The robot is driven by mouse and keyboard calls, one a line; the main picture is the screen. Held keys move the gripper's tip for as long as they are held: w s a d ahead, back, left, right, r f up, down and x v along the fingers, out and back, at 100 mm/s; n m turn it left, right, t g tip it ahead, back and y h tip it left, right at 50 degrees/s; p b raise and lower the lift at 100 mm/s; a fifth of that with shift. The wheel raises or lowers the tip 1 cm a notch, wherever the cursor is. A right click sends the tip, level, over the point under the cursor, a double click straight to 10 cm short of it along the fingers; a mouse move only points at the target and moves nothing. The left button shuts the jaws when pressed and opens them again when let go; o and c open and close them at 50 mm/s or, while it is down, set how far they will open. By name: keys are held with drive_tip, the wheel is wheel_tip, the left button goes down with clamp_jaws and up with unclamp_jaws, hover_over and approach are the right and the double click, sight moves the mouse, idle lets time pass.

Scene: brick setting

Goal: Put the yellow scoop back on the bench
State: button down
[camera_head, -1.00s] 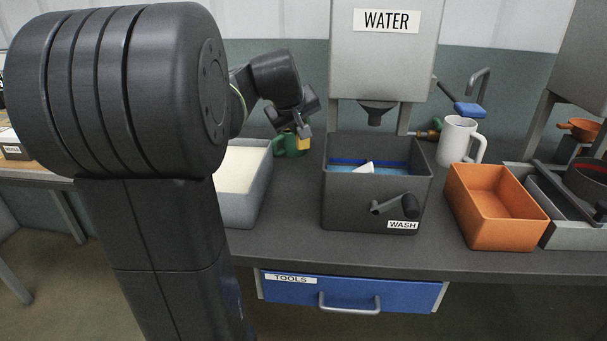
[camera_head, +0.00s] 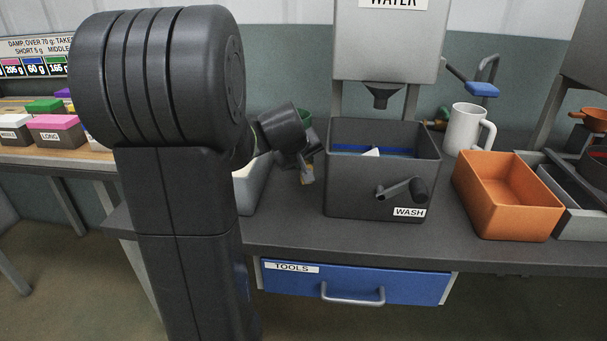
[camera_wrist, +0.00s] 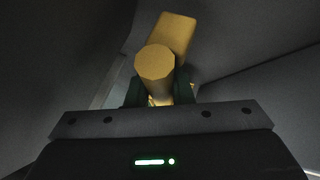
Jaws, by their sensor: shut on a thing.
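The yellow scoop (camera_wrist: 155,62) shows in the wrist view, with its round handle end toward the camera and a flatter yellow part behind it. My gripper (camera_wrist: 160,95) is shut on it. Whether the scoop touches the bench cannot be told. Most of the scoop is hidden in the head view.
The dark wash tub (camera_head: 345,195) with a crank stands just right of my gripper. A pale bin (camera_head: 247,190) is partly hidden behind my arm. A white mug (camera_head: 463,128) and orange bin (camera_head: 503,208) stand right. The blue tools drawer (camera_head: 300,282) is below.

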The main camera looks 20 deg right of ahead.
drive_tip(key=shift+f+b, duration=0.45)
drive_tip(key=shift+f, duration=1.1)
drive_tip(key=shift+f, duration=0.15)
drive_tip(key=c, duration=1.3)
unclamp_jaws()
drive_tip(key=shift+r, duration=0.35)
drive_tip(key=p+v, duration=0.2)
drive_tip(key=v, duration=0.9)
drive_tip(key=shift+s+a+r, duration=0.15)
drive_tip(key=shift+s+a, duration=0.05)
drive_tip(key=shift+s, duration=0.1)
